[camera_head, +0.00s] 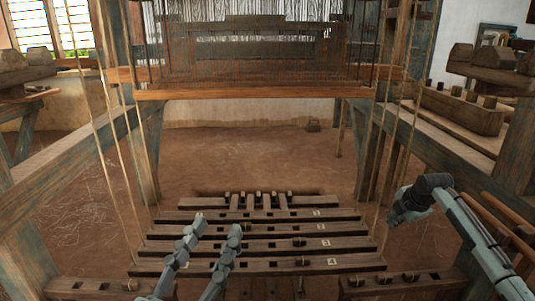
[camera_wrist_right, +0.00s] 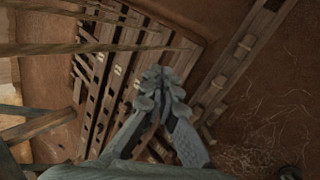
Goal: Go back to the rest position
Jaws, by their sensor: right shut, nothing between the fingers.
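My left gripper (camera_head: 217,226) is at the bottom of the head view, over the left part of the wooden treadles (camera_head: 270,247). Its two grey fingers stand apart with nothing visible between them. My right gripper (camera_head: 396,218) is at the right in the head view, beside the right ends of the treadles and near the hanging cords. In the right wrist view its fingertips (camera_wrist_right: 160,85) meet, with nothing held. The treadles (camera_wrist_right: 103,75) lie beyond them in that view.
The loom's warp and front beam (camera_head: 250,93) are at the back. Thick side beams (camera_head: 75,155) stand left and right, with thin cords (camera_head: 402,125) hanging near my right gripper. A wooden box (camera_head: 462,110) rests on the right side. Bare earth floor (camera_head: 260,155) lies behind the treadles.

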